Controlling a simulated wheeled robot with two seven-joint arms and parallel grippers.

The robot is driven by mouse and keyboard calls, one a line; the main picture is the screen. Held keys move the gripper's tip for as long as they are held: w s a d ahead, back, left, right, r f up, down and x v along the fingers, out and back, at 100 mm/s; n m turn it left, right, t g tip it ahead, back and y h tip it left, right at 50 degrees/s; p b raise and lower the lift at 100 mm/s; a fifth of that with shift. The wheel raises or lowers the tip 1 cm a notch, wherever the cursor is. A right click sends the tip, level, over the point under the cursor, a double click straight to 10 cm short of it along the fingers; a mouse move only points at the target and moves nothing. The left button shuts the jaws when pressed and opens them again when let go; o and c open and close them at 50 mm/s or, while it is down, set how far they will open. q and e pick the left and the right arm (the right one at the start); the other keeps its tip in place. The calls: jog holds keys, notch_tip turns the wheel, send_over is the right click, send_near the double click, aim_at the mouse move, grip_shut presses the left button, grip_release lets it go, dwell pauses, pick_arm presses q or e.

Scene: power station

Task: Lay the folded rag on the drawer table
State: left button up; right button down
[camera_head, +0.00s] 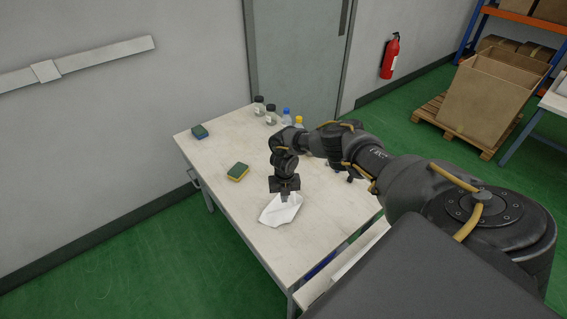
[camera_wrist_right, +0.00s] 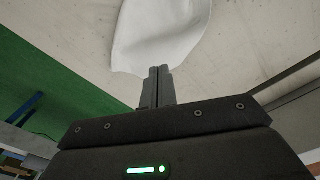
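The folded rag (camera_head: 281,212) is white and lies low over the near part of the pale drawer table (camera_head: 240,209), creased, with its upper edge under my right gripper. My right gripper (camera_head: 285,193) points down at the rag. In the right wrist view its two fingers (camera_wrist_right: 157,82) are together, with their tips at the edge of the rag (camera_wrist_right: 160,35), which appears pinched there. Whether the rag rests fully on the tabletop is hard to tell. My left gripper is not in view.
Two sponges (camera_head: 238,171) (camera_head: 200,131) lie on the table's left side. Several small bottles (camera_head: 287,116) stand at the back, partly near my arm. An open drawer (camera_head: 345,262) shows at the front right. A fire extinguisher (camera_head: 390,56) and a carton (camera_head: 488,100) are farther off.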

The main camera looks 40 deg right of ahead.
send_over(300, 211)
notch_tip(300, 211, down, 2)
jog(key=shift+f, duration=0.6)
jog(key=shift+w+f, duration=0.1)
jog(key=shift+f, duration=0.4)
jog(key=shift+f, duration=0.1)
notch_tip(300, 211, down, 4)
jog(key=b, duration=0.4)
jog(key=shift+r, duration=0.2)
